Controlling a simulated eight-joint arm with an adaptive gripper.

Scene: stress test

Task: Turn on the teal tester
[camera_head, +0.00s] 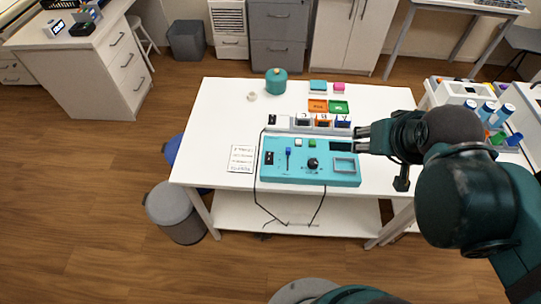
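The teal tester (310,178) is a flat box on the white table. Its top has a black switch (269,158) at the left, a blue lever (288,153), a white button (298,143), a green button (312,143), a black knob (312,162), a dark window (340,147) and a grey-framed square (344,165). I cannot tell the switch's position. My gripper (359,139) points left at the tester's back right corner, its two fingers apart with nothing seen between them. I cannot tell whether it touches the tester.
Behind the tester is a grey rack (283,122) with small coloured-edged blocks. Orange (317,105) and green (339,107) trays and a teal canister (276,81) stand farther back. A paper sheet (242,159) lies left. Black cables hang over the front edge. The table's left side is mostly clear.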

